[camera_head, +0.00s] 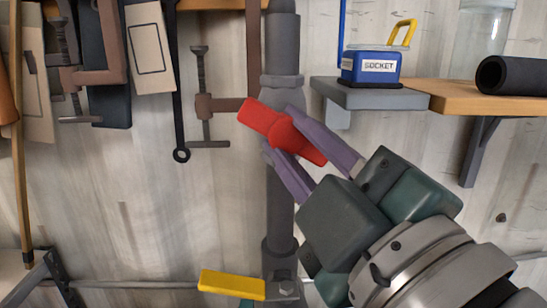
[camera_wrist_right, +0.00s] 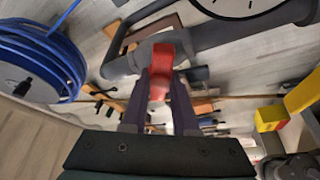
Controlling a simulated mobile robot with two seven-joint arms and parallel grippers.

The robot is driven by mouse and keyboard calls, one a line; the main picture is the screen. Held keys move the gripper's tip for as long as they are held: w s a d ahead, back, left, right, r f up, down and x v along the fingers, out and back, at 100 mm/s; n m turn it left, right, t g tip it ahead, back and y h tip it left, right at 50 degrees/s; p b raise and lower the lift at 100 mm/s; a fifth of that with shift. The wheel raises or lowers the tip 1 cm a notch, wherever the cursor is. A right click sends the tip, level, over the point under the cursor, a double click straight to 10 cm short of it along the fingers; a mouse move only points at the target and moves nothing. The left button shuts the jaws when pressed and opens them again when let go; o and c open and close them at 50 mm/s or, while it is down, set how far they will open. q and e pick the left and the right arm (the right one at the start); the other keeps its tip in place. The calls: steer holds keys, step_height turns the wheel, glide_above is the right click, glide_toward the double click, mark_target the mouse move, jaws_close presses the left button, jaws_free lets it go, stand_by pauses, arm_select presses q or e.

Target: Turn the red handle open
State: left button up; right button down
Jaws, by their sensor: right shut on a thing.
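The red handle (camera_head: 258,116) sits on a grey vertical pipe (camera_head: 283,55) and lies tilted, its upper end to the left and its lower end to the right. My right gripper (camera_head: 284,130) comes in from the lower right and is shut on the red handle, with a purple-grey finger on each side of it. In the right wrist view the red handle (camera_wrist_right: 162,50) stands out beyond the fingertips (camera_wrist_right: 163,82), in front of the grey pipe. The fingers hide part of the handle. My left gripper is not in view.
A yellow handle (camera_head: 231,285) is lower on the pipe. Clamps (camera_head: 205,100) and other tools hang at the left. A shelf (camera_head: 370,97) at the right bears a blue socket box (camera_head: 371,66). A blue coiled hose (camera_wrist_right: 40,55) shows in the wrist view.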

steer(key=shift+m, duration=0.5)
steer(key=c, duration=0.7)
jaws_free()
steer(key=shift+s+f+b, duration=0.2)
steer(key=shift+b, duration=0.2)
steer(key=shift+b+v, duration=2.4)
steer(key=shift+v, duration=2.35)
